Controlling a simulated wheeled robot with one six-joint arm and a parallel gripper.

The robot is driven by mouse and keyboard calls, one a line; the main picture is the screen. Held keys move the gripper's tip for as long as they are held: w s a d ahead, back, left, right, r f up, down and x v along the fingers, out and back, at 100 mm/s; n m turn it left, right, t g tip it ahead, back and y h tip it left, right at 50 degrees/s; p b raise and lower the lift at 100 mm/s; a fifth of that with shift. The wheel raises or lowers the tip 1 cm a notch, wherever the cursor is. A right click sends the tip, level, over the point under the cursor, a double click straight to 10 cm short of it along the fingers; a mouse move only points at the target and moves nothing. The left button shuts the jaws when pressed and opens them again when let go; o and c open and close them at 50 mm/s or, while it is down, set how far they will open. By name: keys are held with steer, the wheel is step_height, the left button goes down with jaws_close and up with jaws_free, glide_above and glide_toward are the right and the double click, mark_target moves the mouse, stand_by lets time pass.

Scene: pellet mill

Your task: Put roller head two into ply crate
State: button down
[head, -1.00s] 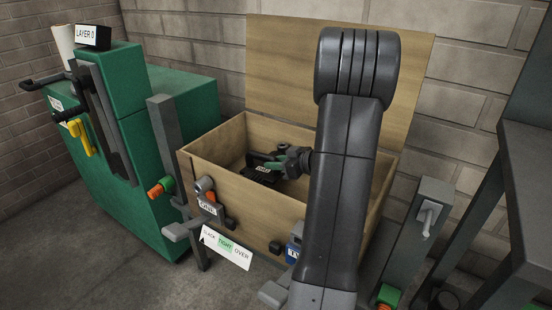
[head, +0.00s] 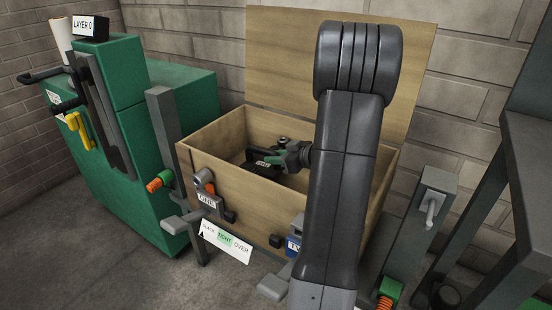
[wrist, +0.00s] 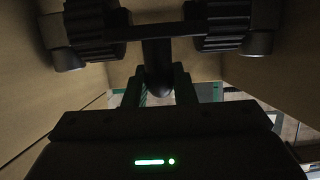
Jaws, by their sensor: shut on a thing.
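The ply crate (head: 205,160) is an open plywood box with its lid raised against the brick wall. My gripper (head: 276,158) reaches down inside the crate. It is shut on the stem of the roller head (head: 257,154), a dark piece with a small pale label too small to read. In the wrist view the roller head (wrist: 152,33) shows two ridged rollers joined by a bar, and its stem lies between my gripper's fingers (wrist: 158,88). Plywood walls surround it there. I cannot tell whether it touches the crate floor. My arm hides the crate's right part.
A green machine (head: 165,115) stands to the left, with a grey post (head: 163,125) beside the crate. A ONE tag (head: 206,200) and a partly hidden blue tag (head: 293,245) are in front of the crate. A grey post (head: 428,225) and dark table (head: 530,165) stand right.

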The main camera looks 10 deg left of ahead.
steer(key=shift+w+r+b, duration=0.1)
steer(key=shift+b, duration=0.3)
steer(key=c, duration=1.2)
jaws_free()
steer(key=shift+f, duration=0.25)
steer(key=shift+s, duration=0.2)
steer(key=r+p, duration=0.2)
steer(key=p, duration=0.1)
steer(key=v, duration=1.1)
steer(key=shift+d+p, duration=0.45)
steer(key=shift+s+f, duration=0.1)
steer(key=shift+f, duration=0.05)
